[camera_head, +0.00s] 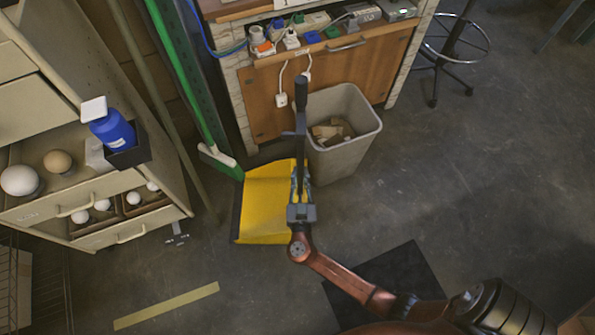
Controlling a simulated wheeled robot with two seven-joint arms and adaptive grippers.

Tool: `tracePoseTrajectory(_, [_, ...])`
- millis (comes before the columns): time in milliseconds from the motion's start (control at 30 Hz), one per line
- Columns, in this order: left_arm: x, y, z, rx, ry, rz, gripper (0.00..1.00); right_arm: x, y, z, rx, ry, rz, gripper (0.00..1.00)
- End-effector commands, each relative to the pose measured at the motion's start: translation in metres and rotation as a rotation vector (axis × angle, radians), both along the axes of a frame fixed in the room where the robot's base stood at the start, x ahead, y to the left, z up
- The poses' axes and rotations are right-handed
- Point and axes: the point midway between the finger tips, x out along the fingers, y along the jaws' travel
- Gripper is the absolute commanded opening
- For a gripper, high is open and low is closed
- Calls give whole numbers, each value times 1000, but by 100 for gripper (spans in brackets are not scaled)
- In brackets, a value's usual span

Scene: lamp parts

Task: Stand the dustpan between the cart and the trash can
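The yellow dustpan (266,205) has a dark edge on its left side and a dark upright handle (301,105). It is at the floor, just left of the grey trash can (357,150) and right of the cream drawer cart (140,218). My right gripper (300,184) comes in from the lower right. Its fingers lie along both sides of the lower handle and appear shut on it. Whether the pan rests on the floor is hard to tell from above. My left gripper is not in view.
A green-and-white broom (216,155) leans behind the dustpan. A wooden workbench (330,75) with sockets stands behind the can, which holds scraps. A dark mat (400,268) and yellow tape (166,306) mark the floor. A stool (455,45) is upper right. The right floor is clear.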

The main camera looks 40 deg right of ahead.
Motion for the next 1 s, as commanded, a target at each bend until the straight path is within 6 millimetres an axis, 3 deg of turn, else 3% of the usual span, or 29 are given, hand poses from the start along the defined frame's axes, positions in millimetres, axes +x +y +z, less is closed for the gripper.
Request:
tracePoseTrajectory(333, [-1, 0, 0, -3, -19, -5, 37, 2, 1, 3, 0, -14, 1, 0])
tracePoseTrajectory(367, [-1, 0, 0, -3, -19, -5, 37, 0, 1, -2, 0, -3, 1, 18])
tracePoseTrajectory(600, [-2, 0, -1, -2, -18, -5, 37, 0, 0, -2, 0, -3, 1, 33])
tracePoseTrajectory(1000, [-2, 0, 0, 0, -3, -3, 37, -8, 7, -1, 1, -3, 1, 33])
